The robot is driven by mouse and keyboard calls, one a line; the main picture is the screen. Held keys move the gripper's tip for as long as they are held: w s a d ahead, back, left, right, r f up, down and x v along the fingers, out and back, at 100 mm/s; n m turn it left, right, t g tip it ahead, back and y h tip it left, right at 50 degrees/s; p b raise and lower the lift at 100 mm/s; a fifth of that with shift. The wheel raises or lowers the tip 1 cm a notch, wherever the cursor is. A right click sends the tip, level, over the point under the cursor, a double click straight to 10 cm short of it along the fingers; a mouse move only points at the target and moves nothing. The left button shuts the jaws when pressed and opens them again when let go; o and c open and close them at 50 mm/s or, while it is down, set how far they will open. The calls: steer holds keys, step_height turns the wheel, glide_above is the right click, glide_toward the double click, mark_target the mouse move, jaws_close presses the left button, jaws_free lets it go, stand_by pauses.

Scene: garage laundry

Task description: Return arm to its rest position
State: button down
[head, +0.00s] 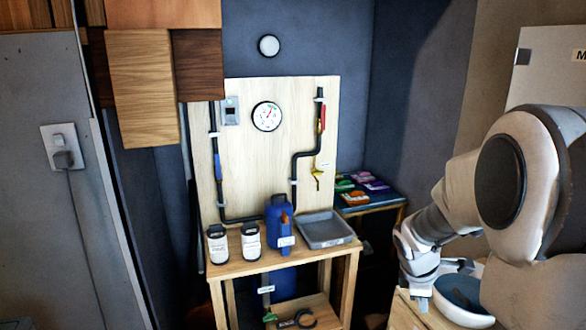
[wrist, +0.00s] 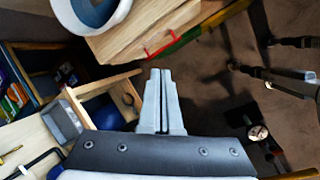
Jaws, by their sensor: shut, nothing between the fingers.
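My arm (head: 450,200) stands at the right of the head view, bent down with the wrist low. My gripper (head: 460,266) is above the wooden surface at the lower right, close beside a white bowl with a blue inside (head: 465,293). In the wrist view my gripper (wrist: 162,75) shows its two fingers together, with nothing between them. The bowl (wrist: 97,12) is at the top left of the wrist view, apart from the fingertips.
A wooden bench (head: 335,262) holds two white containers (head: 218,244), a blue jug (head: 278,225) and a grey tray (head: 325,230). A pipe board with a gauge (head: 267,116) stands behind. A table with coloured packets (head: 356,197) is farther back. Dark floor (wrist: 200,65) lies below my gripper.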

steer(key=s+a+r+m+t+y, duration=0.1)
steer(key=s+a+r+m+y, duration=0.1)
steer(key=s+a+r+m, duration=0.5)
steer(key=s+a+r+m+t+y+p, duration=0.1)
steer(key=s+a+r+m, duration=0.5)
steer(key=s, duration=0.8)
step_height(320, 180, up, 3)
steer(key=shift+s+a+f+m+t+y, duration=0.2)
steer(key=shift+a+m+t+y, duration=0.25)
steer(key=shift+a, duration=0.2)
